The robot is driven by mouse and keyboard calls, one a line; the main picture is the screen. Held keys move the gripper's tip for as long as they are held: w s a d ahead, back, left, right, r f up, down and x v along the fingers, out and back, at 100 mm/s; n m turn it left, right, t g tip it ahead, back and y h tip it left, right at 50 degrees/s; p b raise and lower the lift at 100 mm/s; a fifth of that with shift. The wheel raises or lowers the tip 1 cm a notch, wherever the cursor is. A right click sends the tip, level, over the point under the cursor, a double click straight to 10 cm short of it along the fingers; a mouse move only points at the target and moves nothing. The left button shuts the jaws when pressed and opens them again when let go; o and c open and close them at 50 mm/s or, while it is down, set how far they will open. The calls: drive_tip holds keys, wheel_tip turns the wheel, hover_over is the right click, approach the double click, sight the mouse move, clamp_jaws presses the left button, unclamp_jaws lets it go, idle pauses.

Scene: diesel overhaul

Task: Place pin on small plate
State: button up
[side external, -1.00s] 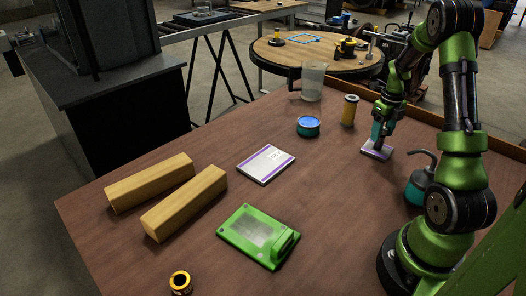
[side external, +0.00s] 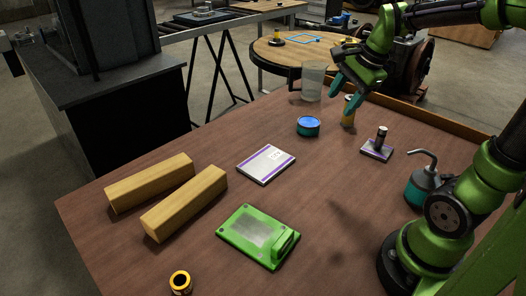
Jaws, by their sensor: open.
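The pin (side external: 381,139) is a short dark cylinder with a lighter top. It stands upright on the small plate (side external: 368,152), a white plate with purple edges at the right of the table. My gripper (side external: 350,98) is open, with its teal fingers raised above the table, up and left of the pin and apart from it. The fingers overlap the yellow-and-dark cylinder (side external: 348,117) in this view; I cannot tell whether they touch it.
A larger purple-edged plate (side external: 266,165), a blue-topped tin (side external: 308,126), a clear jug (side external: 313,82) and an oil can (side external: 421,184) stand around. Two wooden blocks (side external: 185,203), a green device (side external: 245,234) and a yellow ring (side external: 181,282) lie nearer. The table's centre front is clear.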

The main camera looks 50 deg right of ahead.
drive_tip(key=s+a+n+t, duration=0.1)
drive_tip(key=s+a+n, duration=0.2)
drive_tip(key=a+n, duration=0.4)
drive_tip(key=s+a+r+n+t+y, duration=0.1)
drive_tip(key=s+a+n, duration=0.3)
drive_tip(key=a+n, duration=0.4)
drive_tip(key=shift+n+t+y, duration=0.3)
drive_tip(key=shift+n+t, duration=0.2)
drive_tip(key=shift+n, duration=0.5)
